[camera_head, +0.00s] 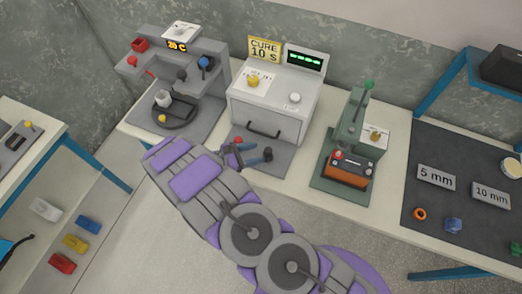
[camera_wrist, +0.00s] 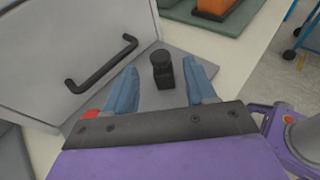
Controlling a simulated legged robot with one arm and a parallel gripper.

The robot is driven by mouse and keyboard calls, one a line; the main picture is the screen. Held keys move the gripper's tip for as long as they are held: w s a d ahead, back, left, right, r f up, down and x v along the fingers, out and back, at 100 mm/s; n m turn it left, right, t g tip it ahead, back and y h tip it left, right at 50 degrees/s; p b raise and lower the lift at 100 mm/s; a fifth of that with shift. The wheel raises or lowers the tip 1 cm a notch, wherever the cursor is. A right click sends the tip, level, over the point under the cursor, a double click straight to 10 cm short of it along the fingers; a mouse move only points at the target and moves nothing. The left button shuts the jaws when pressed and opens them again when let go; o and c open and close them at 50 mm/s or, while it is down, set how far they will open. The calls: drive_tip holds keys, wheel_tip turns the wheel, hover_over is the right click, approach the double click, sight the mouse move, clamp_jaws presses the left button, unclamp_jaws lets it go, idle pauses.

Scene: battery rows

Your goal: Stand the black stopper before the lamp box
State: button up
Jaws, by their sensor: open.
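The lamp box is a pale grey box (camera_head: 268,103) with a dark handle, under a yellow "CURE 10 S" sign. It also shows in the wrist view (camera_wrist: 60,45). The black stopper (camera_wrist: 164,76) is on the grey plate before the box; it shows small in the head view (camera_head: 268,154). It has a round top and seems upright. My gripper (camera_wrist: 161,78) is open, its blue fingers one on each side of the stopper, with visible gaps. In the head view my gripper (camera_head: 254,152) is low over the plate. A red thing (camera_wrist: 91,114) lies by the left finger.
A grey machine (camera_head: 185,75) with a cup stands left of the box. A green press (camera_head: 350,130) with an orange block stands right. A dark mat (camera_head: 440,205) with size labels lies farther right. The box handle (camera_wrist: 102,64) juts out close to my left finger.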

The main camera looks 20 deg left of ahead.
drive_tip(key=v, duration=0.8)
drive_tip(key=shift+a+p, duration=0.15)
drive_tip(key=shift+p, duration=0.25)
drive_tip(key=shift+s+r, duration=0.1)
drive_tip(key=w+d+r+m+g+y, duration=0.1)
drive_tip(key=d+r+m+g, duration=0.45)
drive_tip(key=d+r, duration=0.6)
drive_tip(key=w+d+r+m+g+y, duration=0.1)
drive_tip(key=d+r+m+g, duration=0.55)
drive_tip(key=d, duration=0.75)
drive_tip(key=s+d+r+m+y, duration=0.4)
drive_tip(key=s+d+r+m, duration=0.3)
drive_tip(key=s+d, duration=0.2)
drive_tip(key=s+d+r+m+y, duration=0.2)
drive_tip(key=s+m+y, duration=0.3)
drive_tip(key=s, duration=0.7)
drive_tip(key=shift+s+d+r+m+t, duration=0.2)
drive_tip(key=shift+s+d+m+t, duration=0.15)
drive_tip(key=shift+m, duration=0.65)
